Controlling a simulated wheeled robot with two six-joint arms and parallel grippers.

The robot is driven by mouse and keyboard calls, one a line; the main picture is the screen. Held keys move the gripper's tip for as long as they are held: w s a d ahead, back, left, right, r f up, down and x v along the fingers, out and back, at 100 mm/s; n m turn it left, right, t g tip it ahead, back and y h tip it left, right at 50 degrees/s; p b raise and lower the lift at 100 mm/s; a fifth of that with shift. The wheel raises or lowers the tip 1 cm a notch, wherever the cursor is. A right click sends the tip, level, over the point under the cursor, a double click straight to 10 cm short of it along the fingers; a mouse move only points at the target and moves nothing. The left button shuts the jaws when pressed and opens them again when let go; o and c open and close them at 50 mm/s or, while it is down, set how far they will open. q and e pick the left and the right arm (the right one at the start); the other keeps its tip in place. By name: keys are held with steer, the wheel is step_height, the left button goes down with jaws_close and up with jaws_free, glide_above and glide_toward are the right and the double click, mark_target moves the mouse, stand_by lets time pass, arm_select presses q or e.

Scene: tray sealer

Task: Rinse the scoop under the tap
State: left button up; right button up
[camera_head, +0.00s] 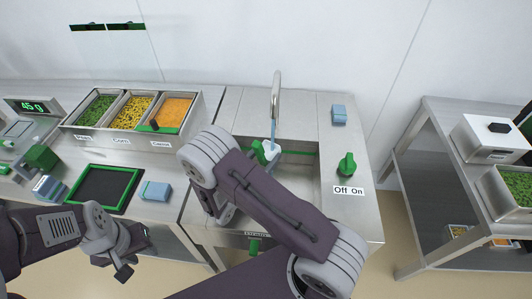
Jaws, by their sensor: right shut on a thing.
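The tap (276,92) arches over the steel sink (305,171), and a thin blue stream of water (273,132) runs down from it. The scoop (259,151), with green and pale parts showing, is at the foot of the stream. My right gripper (246,163) is shut on the scoop over the sink; my own arm hides most of its fingers and part of the scoop. The green tap knob (347,164) stands right of the sink, above an "Off On" label (349,190). My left gripper (126,258) is at the lower left, away from the sink; its jaw opening is unclear.
Bins (68,123) of peas, corn and carrots stand at the back left. A green-framed dark plate (133,189) and a blue block (155,191) lie on the left counter. Another blue block (339,114) sits behind the knob. A separate shelf table (425,124) stands at right.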

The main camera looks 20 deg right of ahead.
steer(key=shift+s+a+r+p, duration=0.15)
steer(key=shift+s+r+p, duration=0.15)
steer(key=shift+p, duration=0.05)
steer(key=s+a+r+p, duration=0.4)
steer(key=s+p, duration=0.1)
steer(key=s, duration=0.5)
steer(key=shift+s+r, duration=0.2)
steer(key=shift+s, duration=0.1)
steer(key=shift+a, duration=0.1)
